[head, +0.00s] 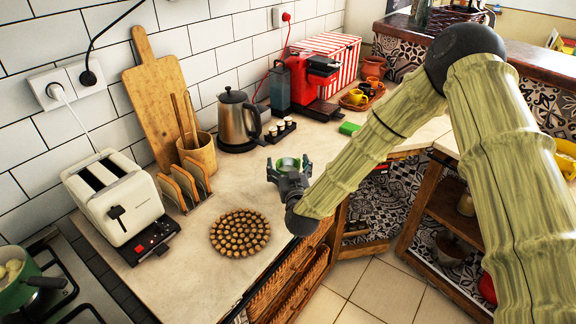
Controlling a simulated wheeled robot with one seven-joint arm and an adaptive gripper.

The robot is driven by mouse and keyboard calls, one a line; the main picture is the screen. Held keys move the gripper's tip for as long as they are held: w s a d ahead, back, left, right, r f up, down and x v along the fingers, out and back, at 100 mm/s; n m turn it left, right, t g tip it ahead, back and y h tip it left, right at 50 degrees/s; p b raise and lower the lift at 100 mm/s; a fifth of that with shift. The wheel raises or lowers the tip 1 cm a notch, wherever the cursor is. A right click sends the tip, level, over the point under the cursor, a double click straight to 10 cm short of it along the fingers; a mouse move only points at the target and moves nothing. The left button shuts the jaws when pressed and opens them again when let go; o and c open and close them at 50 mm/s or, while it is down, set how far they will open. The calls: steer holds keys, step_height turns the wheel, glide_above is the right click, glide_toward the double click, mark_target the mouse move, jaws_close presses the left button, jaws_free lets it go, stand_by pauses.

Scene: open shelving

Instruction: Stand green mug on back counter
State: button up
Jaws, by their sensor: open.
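The green mug (288,162) shows in the head view near the front edge of the pale counter (200,263). Only its upper part is clear; my gripper hides its lower part. My gripper (288,168) is open, with one finger on each side of the mug. I cannot tell whether the fingers touch it, or whether the mug's base rests on the counter. The counter runs along the white tiled wall to the back right corner.
A round patterned trivet (240,232) lies left of my gripper. A toaster (118,202) is at left. Bare counter lies between the trivet and kettle.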

steer(key=shift+r, duration=0.2)
steer(key=shift+s+f, duration=0.15)
steer(key=shift+s, duration=0.15)
steer(key=s+b, duration=0.1)
steer(key=s, duration=0.2)
steer(key=s+d, duration=0.1)
steer(key=s, duration=0.3)
steer(key=s+d+b, duration=0.1)
steer(key=s, duration=0.3)
steer(key=shift+s+b, duration=0.15)
steer(key=shift+b, duration=0.15)
steer(key=shift+c, duration=0.2)
stand_by(0.4)
